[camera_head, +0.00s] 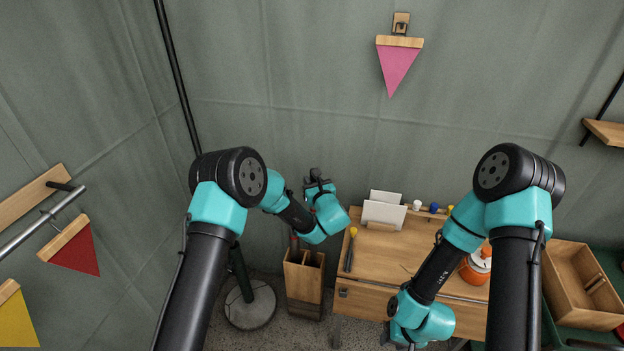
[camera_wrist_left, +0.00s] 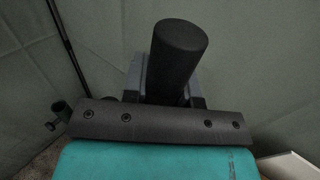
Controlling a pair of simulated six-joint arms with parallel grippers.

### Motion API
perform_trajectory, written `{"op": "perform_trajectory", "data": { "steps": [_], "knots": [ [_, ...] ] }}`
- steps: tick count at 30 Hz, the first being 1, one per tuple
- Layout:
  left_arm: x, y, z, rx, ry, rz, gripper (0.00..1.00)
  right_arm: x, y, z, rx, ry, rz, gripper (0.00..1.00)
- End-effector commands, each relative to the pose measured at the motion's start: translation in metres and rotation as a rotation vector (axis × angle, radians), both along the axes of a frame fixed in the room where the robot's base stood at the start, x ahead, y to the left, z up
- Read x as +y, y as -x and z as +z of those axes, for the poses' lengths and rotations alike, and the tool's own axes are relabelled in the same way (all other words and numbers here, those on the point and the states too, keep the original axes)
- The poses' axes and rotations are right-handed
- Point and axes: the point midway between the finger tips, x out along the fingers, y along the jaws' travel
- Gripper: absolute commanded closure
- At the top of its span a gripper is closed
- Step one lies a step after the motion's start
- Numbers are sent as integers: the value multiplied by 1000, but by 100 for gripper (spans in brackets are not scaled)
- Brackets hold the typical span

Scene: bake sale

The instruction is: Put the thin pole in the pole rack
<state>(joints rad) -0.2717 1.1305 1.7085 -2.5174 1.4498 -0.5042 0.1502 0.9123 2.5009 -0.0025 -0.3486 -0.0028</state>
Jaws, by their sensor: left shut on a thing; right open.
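My left gripper (camera_head: 317,178) is shut on a black round-ended pole, the thin pole (camera_head: 314,172). Its thick dark end (camera_wrist_left: 178,50) rises between the jaws in the left wrist view, tilted a little. In the head view only a small dark end shows, and my arm hides the rest. The pole rack (camera_head: 304,283) is a wooden box with open compartments on the floor, below my left gripper. A dark stick with a reddish part (camera_head: 294,245) shows at its back left; I cannot tell whether it belongs to the held pole. My right gripper (camera_head: 402,345) is open at the bottom edge, partly cut off.
A round stand base (camera_head: 250,305) is left of the rack. A wooden table (camera_head: 385,255) to the right holds a card holder (camera_head: 384,213), a yellow-tipped tool (camera_head: 350,250) and an orange jar (camera_head: 476,266). A wooden crate (camera_head: 580,285) is far right. Pennants hang on the walls.

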Motion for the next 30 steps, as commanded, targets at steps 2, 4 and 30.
{"op": "perform_trajectory", "data": {
  "steps": [2,4,30],
  "knots": [
    [0,0,-3,-1,0,0,100,0,0,0,0,0,0,57],
    [0,0,-6,-1,1,0,100,0,0,0,0,0,0,57],
    [0,0,-40,0,0,0,100,0,0,0,0,0,0,57]
  ]
}}
